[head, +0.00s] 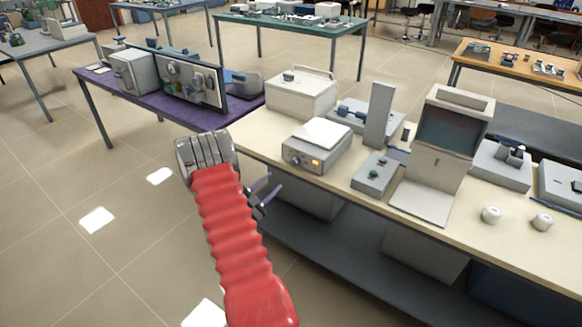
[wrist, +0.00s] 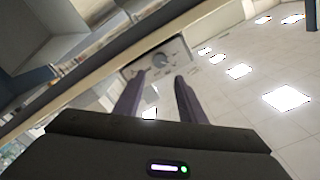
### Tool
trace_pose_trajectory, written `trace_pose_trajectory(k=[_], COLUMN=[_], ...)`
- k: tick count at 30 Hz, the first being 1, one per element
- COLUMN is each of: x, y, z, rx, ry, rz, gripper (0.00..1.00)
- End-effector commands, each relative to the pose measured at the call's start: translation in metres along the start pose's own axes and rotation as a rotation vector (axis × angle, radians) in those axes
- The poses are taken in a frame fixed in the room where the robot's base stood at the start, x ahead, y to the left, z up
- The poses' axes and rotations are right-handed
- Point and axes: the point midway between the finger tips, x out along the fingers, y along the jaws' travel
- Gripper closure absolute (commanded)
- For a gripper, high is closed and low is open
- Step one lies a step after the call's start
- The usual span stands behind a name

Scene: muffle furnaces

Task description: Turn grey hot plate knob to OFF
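The grey hot plate (head: 330,157) stands near the front edge of the cream bench, with a white square top and a small lit orange display on its front. Its knob (head: 293,159) is small in the head view. In the wrist view a round grey knob (wrist: 162,60) shows on a light front panel, just beyond my fingertips; its marks are too small to read. My gripper (head: 273,184) is below and left of the hot plate, in front of the bench edge. In the wrist view my gripper (wrist: 159,74) is open and empty, with its two purple fingers apart.
Behind the hot plate is a white box with a handle (head: 301,94). To its right are a small grey control box (head: 374,174) and a tall screen unit (head: 445,140). A purple table (head: 150,110) adjoins at left. The floor in front is clear.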

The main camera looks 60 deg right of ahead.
Motion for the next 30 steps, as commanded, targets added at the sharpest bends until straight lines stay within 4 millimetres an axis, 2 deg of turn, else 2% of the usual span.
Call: trace_pose_trajectory(k=[5, 24, 30], x=[0.017, 0.113, 0.132], y=[0.001, 0.002, 0.000], z=[-0.001, 0.000, 0.000], rx=[0.001, 0.000, 0.001], ry=[0.002, 0.001, 0.000], rz=[0.002, 0.002, 0.001], gripper=[0.63, 0.63, 0.63])
